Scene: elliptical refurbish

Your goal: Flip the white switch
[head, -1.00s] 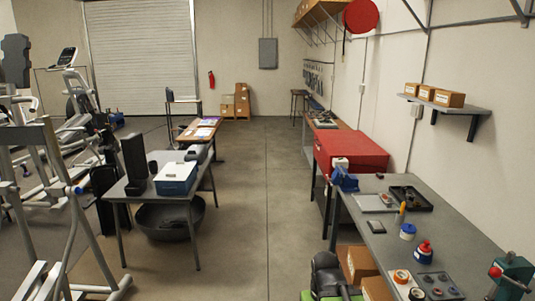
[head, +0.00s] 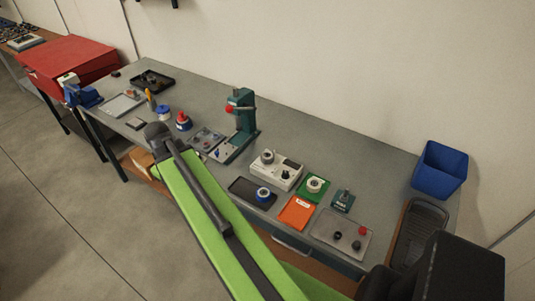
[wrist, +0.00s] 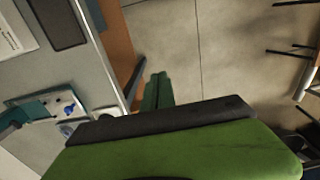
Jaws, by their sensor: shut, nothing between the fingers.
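No white switch can be made out for certain. A white box with dark knobs (head: 278,170) sits on the grey workbench (head: 335,155) in the head view; its controls are too small to tell apart. A teal press (head: 243,112) stands to its left, with small controls on its base that are also unclear. In the wrist view, a teal-edged white panel with a blue part (wrist: 62,106) lies on a bench. My gripper (wrist: 157,92) shows as dark green fingers, shut and empty, beyond the bench edge over the floor.
An orange tray (head: 297,212), a green tray (head: 313,189) and a grey tray with knobs (head: 341,234) lie on the bench. A blue bin (head: 440,168) is at the right, a red chest (head: 70,62) at far left. Open floor (head: 50,220) lies left.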

